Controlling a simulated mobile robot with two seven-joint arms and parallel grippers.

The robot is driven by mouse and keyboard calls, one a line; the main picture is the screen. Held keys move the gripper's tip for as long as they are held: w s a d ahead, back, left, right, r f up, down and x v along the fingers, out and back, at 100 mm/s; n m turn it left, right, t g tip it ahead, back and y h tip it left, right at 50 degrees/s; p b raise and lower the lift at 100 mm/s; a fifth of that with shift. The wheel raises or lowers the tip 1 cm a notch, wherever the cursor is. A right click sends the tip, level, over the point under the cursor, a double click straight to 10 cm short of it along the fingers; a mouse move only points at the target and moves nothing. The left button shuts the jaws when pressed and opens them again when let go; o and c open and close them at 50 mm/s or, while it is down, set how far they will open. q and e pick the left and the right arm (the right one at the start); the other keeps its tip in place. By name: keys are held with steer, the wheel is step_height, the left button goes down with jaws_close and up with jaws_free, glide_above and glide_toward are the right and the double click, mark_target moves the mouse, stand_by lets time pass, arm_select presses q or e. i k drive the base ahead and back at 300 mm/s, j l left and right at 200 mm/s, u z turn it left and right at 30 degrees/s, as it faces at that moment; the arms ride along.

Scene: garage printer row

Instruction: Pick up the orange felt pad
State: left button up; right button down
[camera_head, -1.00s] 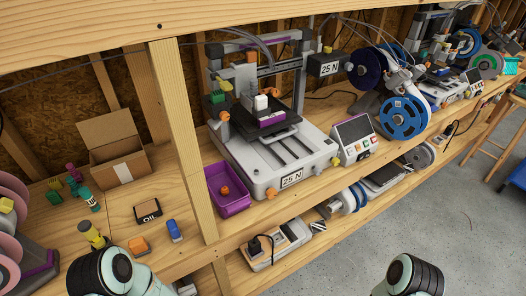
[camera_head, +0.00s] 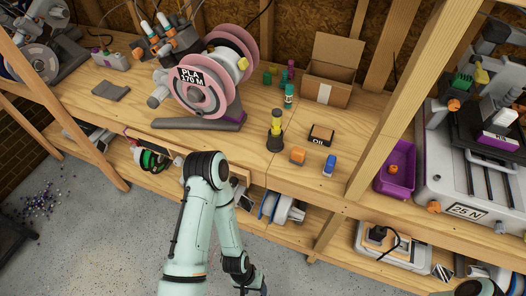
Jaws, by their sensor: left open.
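A small orange block-like piece (camera_head: 297,155), which looks like the orange felt pad, lies on the wooden bench (camera_head: 255,170) near its front edge. A similar blue piece (camera_head: 329,165) lies to its right. My left arm rises from the bottom, bends at the bench front and hangs back down. My left gripper (camera_head: 253,287) is at the bottom edge, partly cut off, low in front of the bench and well away from the orange piece. It is open, and I see nothing in it. My right gripper is out of view.
A black OIL box (camera_head: 320,135) and a yellow-and-black bottle (camera_head: 276,130) stand close to the orange piece. Behind are a cardboard box (camera_head: 328,80) and a pink spool (camera_head: 200,95). A wooden post (camera_head: 400,110) and purple bin (camera_head: 397,170) are to the right. A lower shelf holds spools.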

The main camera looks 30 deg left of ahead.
mark_target(298, 156)
steer(key=u, duration=0.65)
steer(key=z, duration=1.35)
steer(key=u, duration=1.35)
